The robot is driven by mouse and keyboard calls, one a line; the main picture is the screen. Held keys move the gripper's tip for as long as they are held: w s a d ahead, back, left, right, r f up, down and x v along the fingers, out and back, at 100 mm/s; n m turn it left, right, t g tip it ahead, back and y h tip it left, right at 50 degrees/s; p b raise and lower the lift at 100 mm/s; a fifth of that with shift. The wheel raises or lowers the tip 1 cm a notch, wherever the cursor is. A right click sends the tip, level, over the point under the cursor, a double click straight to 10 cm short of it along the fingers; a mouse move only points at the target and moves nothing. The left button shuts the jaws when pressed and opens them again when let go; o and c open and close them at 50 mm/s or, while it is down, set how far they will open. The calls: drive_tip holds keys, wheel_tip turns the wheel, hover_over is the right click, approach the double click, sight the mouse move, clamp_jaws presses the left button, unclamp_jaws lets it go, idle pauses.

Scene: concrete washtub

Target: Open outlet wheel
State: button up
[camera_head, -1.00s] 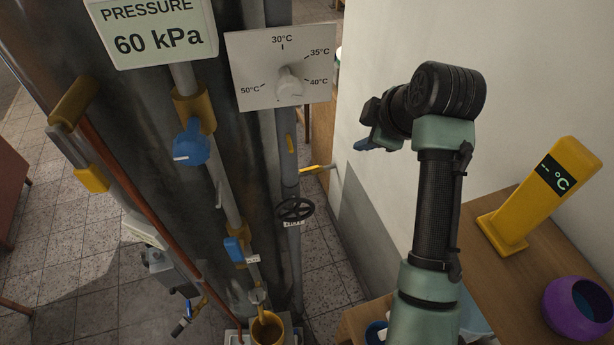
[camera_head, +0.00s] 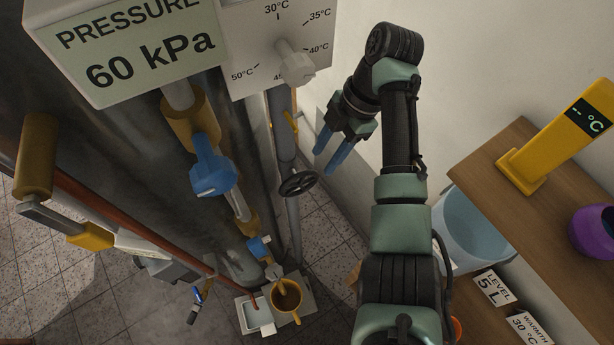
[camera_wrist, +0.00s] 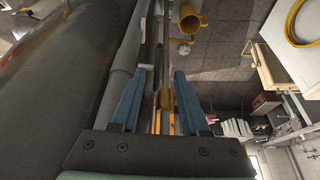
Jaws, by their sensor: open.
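The black spoked handwheel (camera_head: 298,183) sits low on the grey vertical pipe (camera_head: 284,130) in the head view. My gripper (camera_head: 324,164) is open and empty, with its blue fingers pointing down, just right of the wheel in the picture. I see no contact with the wheel; the depth between them is hard to judge. In the wrist view my open gripper (camera_wrist: 158,74) has pipes and a yellow-brass part (camera_wrist: 167,98) showing between its fingers. I cannot make out the wheel in the wrist view.
A yellow mug (camera_head: 287,300) stands under the spout at the floor; it also shows in the wrist view (camera_wrist: 188,18). Blue-handled valves (camera_head: 212,172) and a temperature dial plate (camera_head: 262,70) are left and above. A wooden shelf (camera_head: 510,190) and blue tub (camera_head: 470,228) stand right.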

sight(309, 180)
drive_tip(key=x, duration=0.9)
drive_tip(key=shift+w, duration=0.1)
clamp_jaws()
drive_tip(key=shift+r, duration=0.1)
